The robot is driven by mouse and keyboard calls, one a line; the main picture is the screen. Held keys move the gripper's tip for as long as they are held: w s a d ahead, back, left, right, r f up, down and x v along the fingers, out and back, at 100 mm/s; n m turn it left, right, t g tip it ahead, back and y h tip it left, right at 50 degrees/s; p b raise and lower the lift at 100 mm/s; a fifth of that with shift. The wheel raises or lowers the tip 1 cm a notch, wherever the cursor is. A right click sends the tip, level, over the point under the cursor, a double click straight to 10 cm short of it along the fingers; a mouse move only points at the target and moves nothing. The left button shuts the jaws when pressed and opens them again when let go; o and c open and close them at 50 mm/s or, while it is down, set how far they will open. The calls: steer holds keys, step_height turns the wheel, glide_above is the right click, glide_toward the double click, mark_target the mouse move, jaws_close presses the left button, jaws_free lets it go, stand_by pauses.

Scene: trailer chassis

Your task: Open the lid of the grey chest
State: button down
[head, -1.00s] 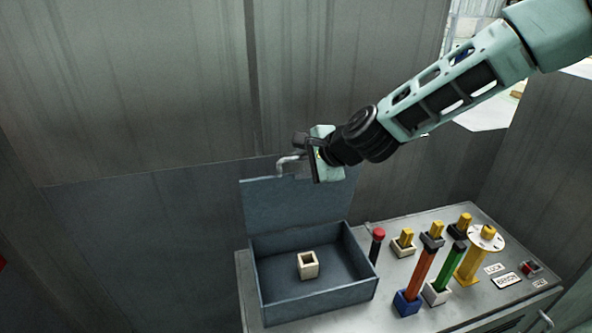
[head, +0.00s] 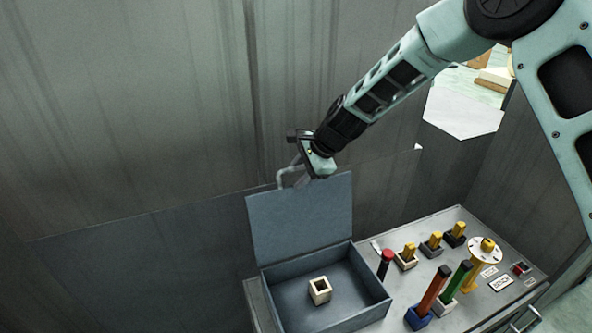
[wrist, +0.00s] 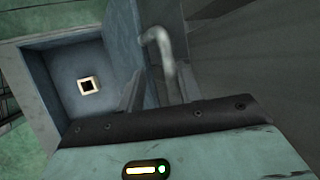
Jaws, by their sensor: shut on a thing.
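The grey chest (head: 350,317) stands on the worktop, and its lid (head: 300,222) is raised to near upright at the back. A bent metal handle (head: 283,178) sits on the lid's top edge. My gripper (head: 299,170) is at that edge, shut on the handle. In the wrist view the curved handle (wrist: 161,52) runs down between my fingers (wrist: 155,92). A small cream square block (head: 320,290) with a hollow middle lies inside the chest, and it also shows in the wrist view (wrist: 89,86). My fingertips are partly hidden in the head view.
To the right of the chest stand a red-topped post (head: 386,262), an orange bar (head: 433,289), a green bar (head: 457,280), several small yellow-topped blocks and a yellow post with a white disc (head: 485,250). A corrugated wall (head: 130,120) rises close behind the lid.

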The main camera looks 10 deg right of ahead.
steer(key=shift+s+d+f, duration=0.1)
steer(key=shift+s+f, duration=0.2)
steer(key=shift+f, duration=0.35)
steer(key=c, duration=1.5)
jaws_free()
steer(key=shift+o, duration=0.2)
steer(key=shift+w, duration=0.1)
steer(key=shift+r, duration=0.2)
steer(key=b+v, duration=0.6)
steer(key=v, duration=1.1)
steer(key=shift+r+b, duration=0.15)
steer(key=shift+b, duration=0.2)
